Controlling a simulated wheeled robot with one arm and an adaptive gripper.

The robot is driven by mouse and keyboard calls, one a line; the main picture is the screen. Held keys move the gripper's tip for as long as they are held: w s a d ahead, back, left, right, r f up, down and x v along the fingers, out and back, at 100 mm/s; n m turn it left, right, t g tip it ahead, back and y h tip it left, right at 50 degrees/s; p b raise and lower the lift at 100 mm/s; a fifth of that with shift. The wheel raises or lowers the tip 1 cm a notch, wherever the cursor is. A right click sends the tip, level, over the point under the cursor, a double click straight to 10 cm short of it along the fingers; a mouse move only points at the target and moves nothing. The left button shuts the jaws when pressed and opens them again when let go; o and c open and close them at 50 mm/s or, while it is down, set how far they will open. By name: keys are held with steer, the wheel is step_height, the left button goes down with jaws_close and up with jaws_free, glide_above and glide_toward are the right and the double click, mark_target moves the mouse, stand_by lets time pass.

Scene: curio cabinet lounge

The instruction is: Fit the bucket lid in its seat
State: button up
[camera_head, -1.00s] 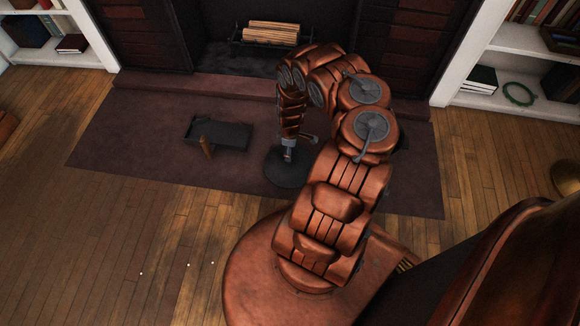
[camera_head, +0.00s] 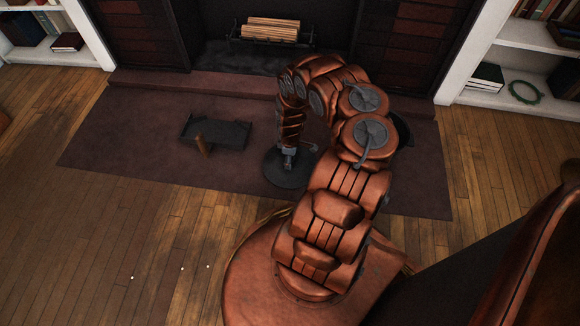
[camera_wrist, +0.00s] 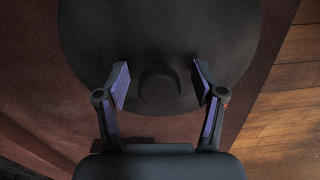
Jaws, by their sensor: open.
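The bucket lid is a dark round disc (camera_head: 277,175) lying on the brown rug. In the wrist view the lid (camera_wrist: 230,25) fills the upper middle, with a raised rounded knob near its lower edge. My gripper (camera_head: 289,160) points down over the lid. In the wrist view my gripper (camera_wrist: 162,82) is open, with one finger on each side of the knob and gaps showing. I cannot tell the exact height of the fingertips above the lid. A dark rounded rim (camera_head: 402,128) shows behind my arm; it may be the bucket, but most of it is hidden.
A dark pan with a wooden handle (camera_head: 218,134) lies on the rug (camera_head: 120,150) left of the lid. The fireplace hearth (camera_head: 200,83) and a log grate (camera_head: 270,31) are behind. White shelves (camera_head: 480,97) stand at both sides. Wood floor in front is clear.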

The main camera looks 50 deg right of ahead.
jaws_close()
stand_by(0.6)
